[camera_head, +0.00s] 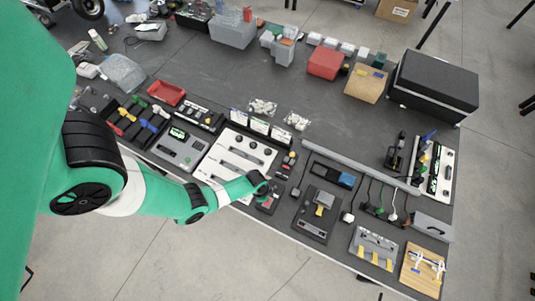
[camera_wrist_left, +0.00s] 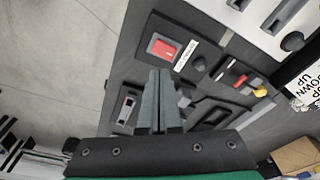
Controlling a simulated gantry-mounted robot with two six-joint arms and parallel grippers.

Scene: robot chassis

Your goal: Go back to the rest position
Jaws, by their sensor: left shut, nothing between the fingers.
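My left arm (camera_head: 150,190) comes in from the left in the head view. It ends in my left gripper (camera_head: 268,190), which is over the front edge of the table, beside a white panel (camera_head: 235,163). In the left wrist view the two grey fingers of the left gripper (camera_wrist_left: 160,75) lie together, shut and empty. Just beyond the fingertips is a red rocker switch (camera_wrist_left: 163,47) on a dark panel. I cannot tell whether the fingers touch anything. My right gripper is not in view.
The dark table (camera_head: 200,70) carries control panels along its front. A red box (camera_head: 325,62) and a large black box (camera_head: 434,82) stand at the back. A black device (camera_head: 318,212) and a wooden board (camera_head: 422,270) are to the right. Bare floor (camera_wrist_left: 60,50) lies beyond the table edge.

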